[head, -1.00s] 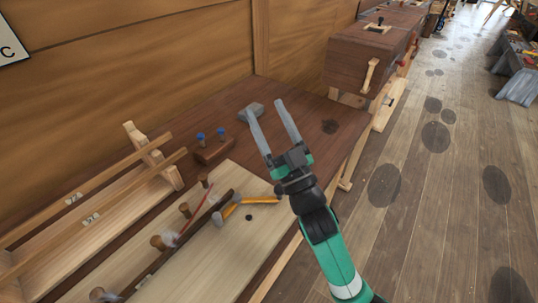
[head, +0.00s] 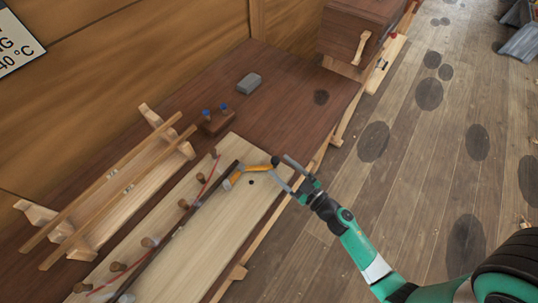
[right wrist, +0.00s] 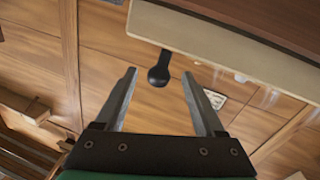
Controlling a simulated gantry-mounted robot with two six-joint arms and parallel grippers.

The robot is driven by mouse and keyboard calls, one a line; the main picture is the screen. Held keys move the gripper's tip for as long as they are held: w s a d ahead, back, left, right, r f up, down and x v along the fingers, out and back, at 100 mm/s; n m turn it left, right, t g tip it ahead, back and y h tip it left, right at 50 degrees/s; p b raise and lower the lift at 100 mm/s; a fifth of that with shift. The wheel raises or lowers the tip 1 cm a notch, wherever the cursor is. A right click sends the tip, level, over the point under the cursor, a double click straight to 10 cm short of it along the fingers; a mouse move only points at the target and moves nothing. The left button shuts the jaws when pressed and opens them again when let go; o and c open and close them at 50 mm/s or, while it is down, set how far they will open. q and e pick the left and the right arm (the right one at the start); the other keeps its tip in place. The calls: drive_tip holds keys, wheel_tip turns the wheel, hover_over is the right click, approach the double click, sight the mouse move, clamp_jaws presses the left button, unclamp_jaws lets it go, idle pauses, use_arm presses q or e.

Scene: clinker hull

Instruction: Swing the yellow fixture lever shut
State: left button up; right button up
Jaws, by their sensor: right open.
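The yellow fixture lever (head: 258,168) lies near the far end of the pale board (head: 225,215). Its wider end is beside the long dark bar (head: 193,215), and its arm reaches right to a black knob (head: 275,161). My right gripper (head: 278,166) is open, with its fingers around or just short of the knob. In the right wrist view the black knob (right wrist: 158,75) shows between the two open fingertips (right wrist: 160,72). I cannot tell whether either finger touches it. My left gripper is not in view.
Wooden pegs (head: 148,242) line the board beside the bar. A block with blue-topped pins (head: 215,122) and a grey block (head: 249,84) sit on the dark bench (head: 285,95). A wooden rack (head: 120,190) stands left. Open floor (head: 405,160) lies to the right.

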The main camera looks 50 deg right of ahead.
drive_tip(key=w, duration=0.4)
drive_tip(key=w+d, duration=0.1)
drive_tip(key=w, duration=0.1)
drive_tip(key=shift+w+d+b, duration=0.1)
drive_tip(key=shift+w+b, duration=0.15)
drive_tip(key=shift+b, duration=0.15)
drive_tip(key=shift+c, duration=0.3)
clamp_jaws()
idle(0.5)
